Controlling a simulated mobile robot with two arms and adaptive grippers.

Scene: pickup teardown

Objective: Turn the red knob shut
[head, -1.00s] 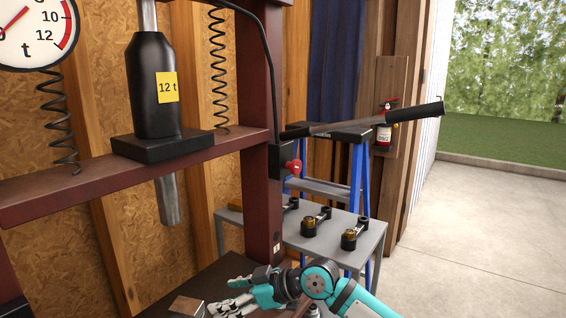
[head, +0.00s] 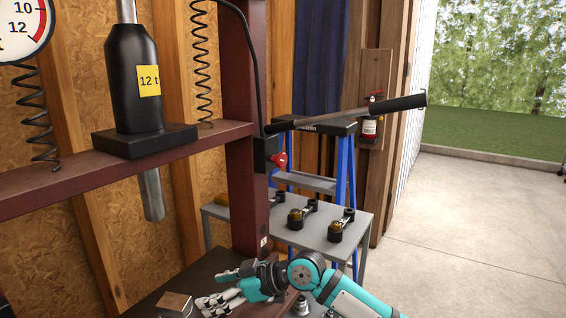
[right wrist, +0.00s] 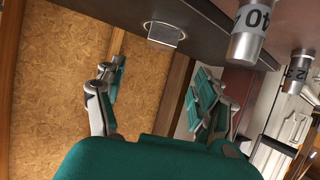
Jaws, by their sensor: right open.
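The red knob (head: 279,160) sits on a black valve block (head: 264,153) on the right upright of the dark red press frame (head: 250,200). My right gripper (head: 212,288) is low in the head view, below and to the left of the knob, over the dark press bed. It is open and empty. In the right wrist view its two fingers (right wrist: 157,95) stand apart with bare chipboard wall between them. The knob is not visible in the right wrist view. My left gripper is not in view.
A black jack (head: 132,85) labelled 12 t sits on the crossbeam. A long black-gripped lever (head: 350,113) juts right above the knob. Behind, a grey table (head: 290,236) holds several black parts with brass pieces. Floor at right is clear.

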